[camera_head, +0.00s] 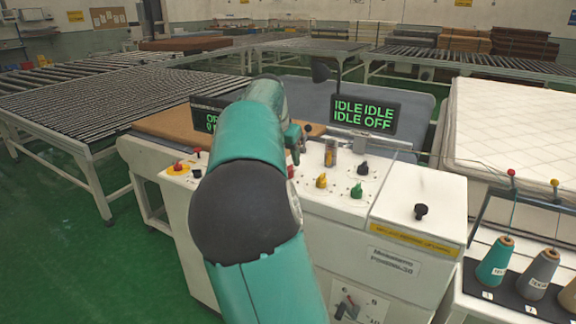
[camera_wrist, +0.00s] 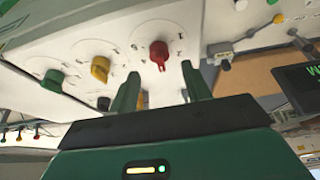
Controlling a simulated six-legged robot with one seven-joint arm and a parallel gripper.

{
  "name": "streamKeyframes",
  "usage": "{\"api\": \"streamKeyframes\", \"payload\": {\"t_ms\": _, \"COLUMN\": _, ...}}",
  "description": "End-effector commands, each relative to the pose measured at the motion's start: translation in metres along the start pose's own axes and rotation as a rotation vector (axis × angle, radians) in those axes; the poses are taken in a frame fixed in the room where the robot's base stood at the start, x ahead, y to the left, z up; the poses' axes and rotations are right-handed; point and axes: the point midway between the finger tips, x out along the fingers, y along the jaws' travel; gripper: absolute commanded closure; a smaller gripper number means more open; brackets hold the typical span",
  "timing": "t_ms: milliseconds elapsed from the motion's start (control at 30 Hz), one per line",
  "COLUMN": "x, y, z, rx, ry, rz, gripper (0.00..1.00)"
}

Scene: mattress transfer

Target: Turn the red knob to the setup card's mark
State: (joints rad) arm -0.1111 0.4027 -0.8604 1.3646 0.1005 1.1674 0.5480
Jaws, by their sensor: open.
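The red knob (camera_wrist: 159,52) sits on the white machine panel in the wrist view, inside a thin printed dial ring with small marks. Its narrow pointer end faces down in that picture, toward my gripper. My gripper (camera_wrist: 158,82) is open, with its two green fingers apart and nothing between them. The knob lies just beyond the fingertips, between their lines; I see no contact. In the head view only a sliver of the red knob (camera_head: 291,172) shows beside my arm, which hides my fingertips. I cannot make out a setup card.
A yellow knob (camera_head: 321,181), a green knob (camera_head: 356,190) and a black knob (camera_head: 363,168) stand close by on the panel. A display (camera_head: 366,115) rises behind them. A red button (camera_head: 178,167) is at the panel's left. Thread cones (camera_head: 495,262) stand at right.

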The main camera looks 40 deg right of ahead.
Motion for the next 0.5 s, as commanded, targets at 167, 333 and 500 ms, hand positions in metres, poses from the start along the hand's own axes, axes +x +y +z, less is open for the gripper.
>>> {"api": "streamKeyframes", "payload": {"t_ms": 167, "x": 0.029, "y": 0.001, "z": 0.0, "rx": 0.0, "ry": -0.001, "rz": 0.002, "gripper": 0.52}}
{"api": "streamKeyframes", "payload": {"t_ms": 333, "x": 0.04, "y": 0.001, "z": 0.0, "rx": 0.001, "ry": 0.0, "rz": 0.0, "gripper": 0.52}}
{"api": "streamKeyframes", "payload": {"t_ms": 500, "x": 0.041, "y": 0.0, "z": 0.0, "rx": 0.001, "ry": 0.0, "rz": -0.001, "gripper": 0.52}}
